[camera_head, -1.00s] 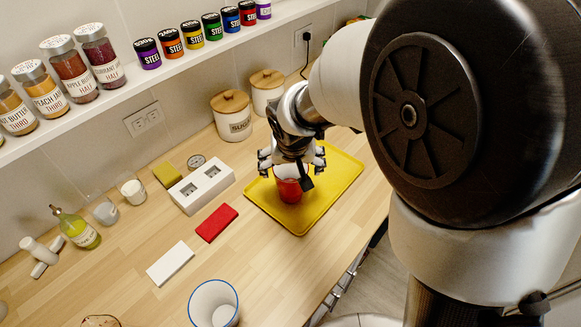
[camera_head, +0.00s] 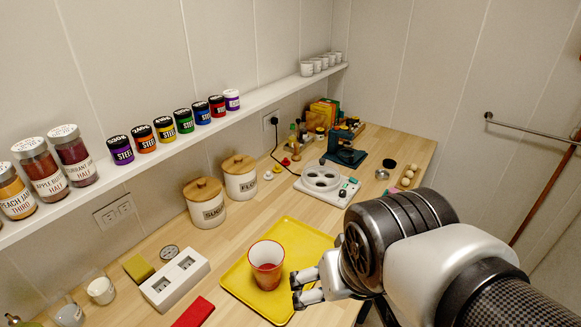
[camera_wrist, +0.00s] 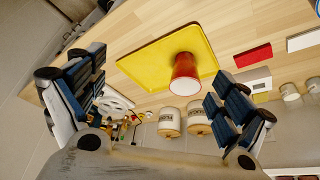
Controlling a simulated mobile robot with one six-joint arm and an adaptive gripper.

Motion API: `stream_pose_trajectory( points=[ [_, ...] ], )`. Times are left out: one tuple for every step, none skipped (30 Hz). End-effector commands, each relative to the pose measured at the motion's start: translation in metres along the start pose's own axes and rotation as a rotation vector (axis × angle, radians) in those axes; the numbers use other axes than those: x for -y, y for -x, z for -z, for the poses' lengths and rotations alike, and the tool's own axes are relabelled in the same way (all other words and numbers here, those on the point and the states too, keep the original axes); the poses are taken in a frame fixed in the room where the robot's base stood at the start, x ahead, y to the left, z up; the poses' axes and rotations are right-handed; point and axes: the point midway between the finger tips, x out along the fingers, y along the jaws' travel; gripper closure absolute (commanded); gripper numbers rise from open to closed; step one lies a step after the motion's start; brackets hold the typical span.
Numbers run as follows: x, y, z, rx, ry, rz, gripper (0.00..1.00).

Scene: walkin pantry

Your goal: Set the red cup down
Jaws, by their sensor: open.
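The red cup (camera_head: 267,262) stands upright on the yellow tray (camera_head: 299,240), near the tray's middle. Its inside is white in the upper part. My gripper (camera_head: 308,288) is to the right of the cup, apart from it, and empty. In the wrist view the red cup (camera_wrist: 185,72) and the yellow tray (camera_wrist: 150,60) show beyond the gripper (camera_wrist: 160,95), whose fingers are spread wide with nothing between them.
A white block with two sockets (camera_head: 175,279) and a red block (camera_head: 194,312) lie left of the tray. Two lidded canisters (camera_head: 207,208) stand by the wall. A white appliance (camera_head: 325,182) is behind the tray. A shelf of jars (camera_head: 155,150) runs above the counter.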

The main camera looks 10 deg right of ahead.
Motion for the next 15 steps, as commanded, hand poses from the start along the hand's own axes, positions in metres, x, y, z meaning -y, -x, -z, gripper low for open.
stream_pose_trajectory(
  points=[
    [-0.004, 0.007, -0.013, -0.009, -0.004, 0.003, 0.07],
    [-0.005, 0.011, -0.019, -0.01, -0.001, 0.004, 0.07],
    [-0.006, 0.013, -0.028, -0.009, 0.001, 0.006, 0.07],
    [-0.007, 0.015, -0.033, -0.01, 0.002, 0.008, 0.07],
    [-0.007, 0.017, -0.037, -0.01, 0.004, 0.01, 0.07],
    [-0.008, 0.018, -0.042, -0.009, 0.007, 0.012, 0.07],
    [-0.008, 0.019, -0.045, -0.009, 0.007, 0.013, 0.07],
    [-0.008, 0.019, -0.047, -0.009, 0.008, 0.013, 0.07],
    [-0.008, 0.02, -0.049, -0.009, 0.009, 0.014, 0.07],
    [-0.008, 0.02, -0.05, -0.009, 0.01, 0.014, 0.07],
    [-0.008, 0.02, -0.05, -0.008, 0.01, 0.015, 0.07],
    [-0.008, 0.02, -0.051, -0.008, 0.011, 0.015, 0.07],
    [-0.008, 0.02, -0.051, -0.008, 0.011, 0.015, 0.07],
    [-0.008, 0.02, -0.05, -0.008, 0.011, 0.015, 0.07],
    [-0.008, 0.02, -0.05, -0.008, 0.011, 0.015, 0.07]
  ],
)
